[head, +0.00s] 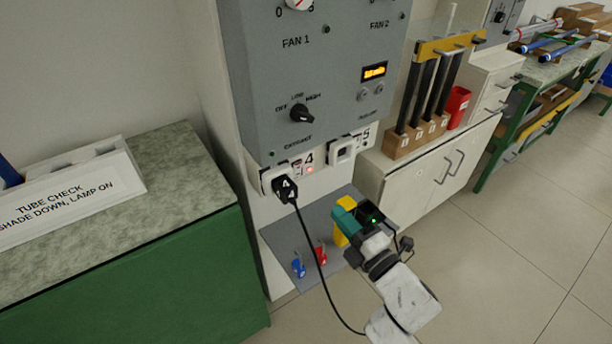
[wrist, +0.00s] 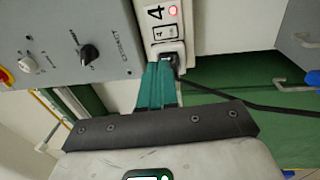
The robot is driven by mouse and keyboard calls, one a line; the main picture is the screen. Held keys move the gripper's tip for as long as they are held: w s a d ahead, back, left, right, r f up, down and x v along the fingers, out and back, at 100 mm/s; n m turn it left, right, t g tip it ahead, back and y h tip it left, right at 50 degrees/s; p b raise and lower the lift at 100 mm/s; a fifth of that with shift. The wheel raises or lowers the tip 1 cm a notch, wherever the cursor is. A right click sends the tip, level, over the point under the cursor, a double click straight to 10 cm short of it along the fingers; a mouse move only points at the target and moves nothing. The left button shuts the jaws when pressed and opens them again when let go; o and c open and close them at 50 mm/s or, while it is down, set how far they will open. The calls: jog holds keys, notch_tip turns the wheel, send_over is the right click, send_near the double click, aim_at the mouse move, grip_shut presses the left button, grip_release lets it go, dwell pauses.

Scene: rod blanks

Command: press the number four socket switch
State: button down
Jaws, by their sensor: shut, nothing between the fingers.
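My gripper (head: 345,216), with teal fingers, is shut and empty, right of and below the plug. In the wrist view the gripper (wrist: 158,68) overlaps the socket's lower edge; contact cannot be told.
Socket five (head: 343,150) is to the right of socket four. The plug's black cable (head: 318,262) hangs down past my arm. Blue (head: 298,267) and red (head: 321,254) items are on a grey mat (head: 284,238) below. A green bench (head: 150,285) is at left.

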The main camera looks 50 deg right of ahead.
aim_at(299, 167)
jog(key=p+x, duration=0.2)
jog(key=x, duration=1.1)
jog(key=shift+w+d+r+p, duration=0.1)
jog(key=shift+w+p, duration=0.1)
jog(key=shift+p, duration=0.15)
jog(key=shift+w+r, duration=0.15)
jog(key=shift+w, duration=0.05)
